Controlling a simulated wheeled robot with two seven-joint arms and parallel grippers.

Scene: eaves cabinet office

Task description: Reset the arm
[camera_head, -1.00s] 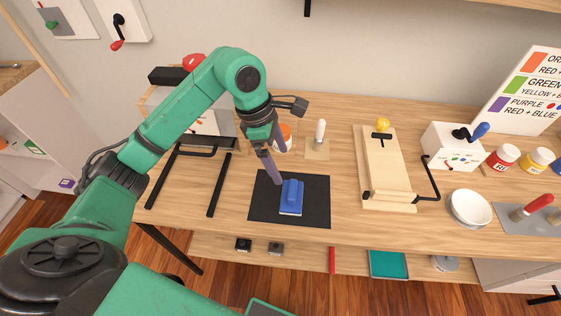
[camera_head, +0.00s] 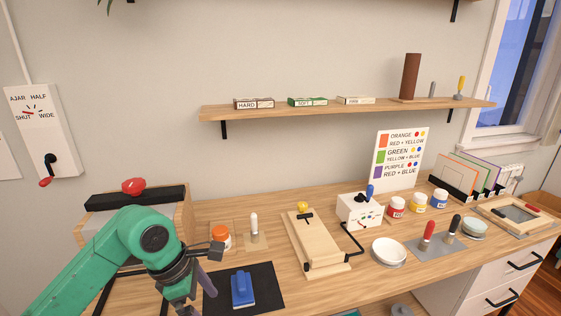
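My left arm comes in from the lower left, and its gripper (camera_head: 190,300) points down at the left edge of the black mat (camera_head: 268,284). The fingertips run toward the bottom of the picture, and whether they are open or shut is not clear. A blue block-like tool (camera_head: 242,288) with a pale base sits on the mat, to the right of the gripper and apart from it. My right gripper is not in the picture.
A wooden press board (camera_head: 318,242) with a black crank stands mid-table. A white box (camera_head: 358,211), paint jars (camera_head: 418,201), a white bowl (camera_head: 389,251) and red-handled tool (camera_head: 428,233) are to the right. An orange-lidded jar (camera_head: 221,236) stands behind the mat. A shelf (camera_head: 340,108) hangs above.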

